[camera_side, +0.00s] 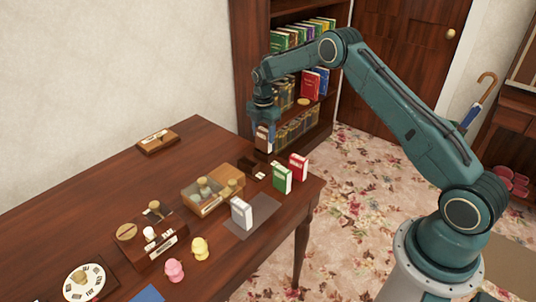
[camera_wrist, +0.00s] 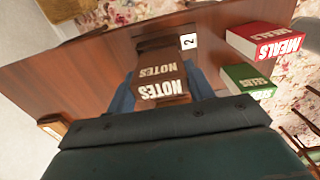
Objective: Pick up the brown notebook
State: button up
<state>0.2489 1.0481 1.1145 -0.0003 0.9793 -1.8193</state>
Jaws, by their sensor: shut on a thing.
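The brown notebook (camera_side: 264,142), with white NOTES lettering, is gripped upright at the far right end of the table, over or near a small dark holder (camera_side: 252,168). My gripper (camera_side: 263,127) is shut on it from above. In the wrist view the brown notebook (camera_wrist: 160,72) sits between the two blue fingers of my gripper (camera_wrist: 162,90). A white label with a 2 (camera_wrist: 188,41) shows just beyond it. The notebook's lower end seems clear of the table in the side view, but the gap is hard to judge.
A green book (camera_side: 282,178), a red MEALS book (camera_side: 298,166) and a white book (camera_side: 241,212) stand nearby on the table (camera_side: 110,165). A wooden tray (camera_side: 205,205) lies left of them. A bookcase (camera_side: 243,60) stands behind my gripper.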

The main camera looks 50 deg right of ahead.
notch_tip(320, 180, up, 16)
jog(key=shift+r, duration=0.2)
dwell(0.8)
